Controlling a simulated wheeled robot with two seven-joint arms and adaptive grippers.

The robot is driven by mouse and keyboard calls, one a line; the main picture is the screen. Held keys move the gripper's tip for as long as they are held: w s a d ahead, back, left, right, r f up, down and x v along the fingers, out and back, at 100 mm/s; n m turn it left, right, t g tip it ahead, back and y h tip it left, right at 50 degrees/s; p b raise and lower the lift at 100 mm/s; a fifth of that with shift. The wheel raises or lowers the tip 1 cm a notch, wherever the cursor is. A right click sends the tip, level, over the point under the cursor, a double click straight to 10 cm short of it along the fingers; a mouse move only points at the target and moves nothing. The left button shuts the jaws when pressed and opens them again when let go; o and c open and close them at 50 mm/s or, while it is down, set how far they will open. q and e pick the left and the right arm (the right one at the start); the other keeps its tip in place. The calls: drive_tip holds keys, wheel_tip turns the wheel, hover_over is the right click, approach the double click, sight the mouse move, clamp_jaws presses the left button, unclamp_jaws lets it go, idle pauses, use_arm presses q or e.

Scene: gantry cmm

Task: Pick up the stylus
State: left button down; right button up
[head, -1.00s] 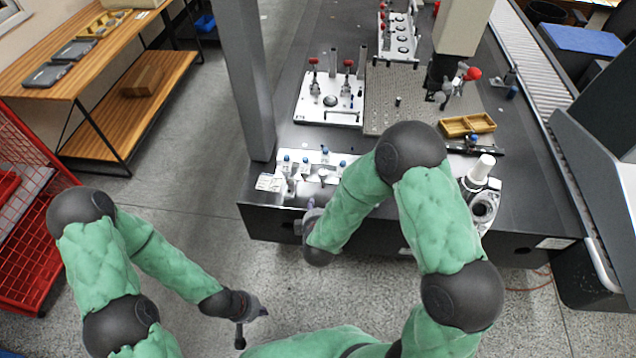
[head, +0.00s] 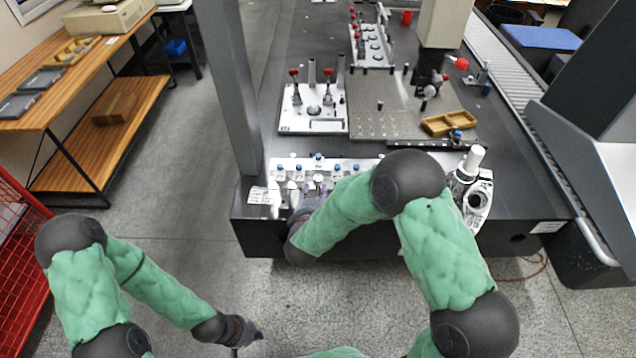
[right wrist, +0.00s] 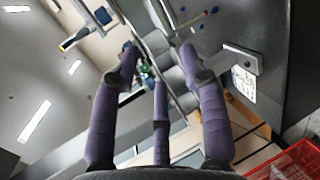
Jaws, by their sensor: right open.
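A white rack (head: 374,164) stands at the near left edge of the dark table. It holds several small pale upright parts with blue tops, such as the one in its middle (head: 318,158). I cannot tell which of them is the stylus. My right gripper (right wrist: 160,66) is open, its purple fingers spread, with grey cylindrical parts seen beyond and between them. In the head view it is at the rack's near side, partly hidden by my right arm, and contact cannot be told. My left gripper (head: 252,335) hangs low over the floor, away from the table; its fingers are unclear.
A white fixture plate with red-knobbed clamps (head: 313,108) lies behind the rack, beside a grey hole plate (head: 385,112). A tan tray (head: 449,122) and a white-capped device (head: 472,165) stand to the right. A grey column (head: 226,80) rises left of the rack.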

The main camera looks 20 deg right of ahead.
sight(318, 183)
drive_tip(key=b+x, duration=0.2)
drive_tip(key=x, duration=0.3)
drive_tip(key=shift+w+b, duration=0.1)
drive_tip(key=shift+b, duration=0.25)
drive_tip(key=shift+r, duration=0.1)
drive_tip(key=c, duration=0.7)
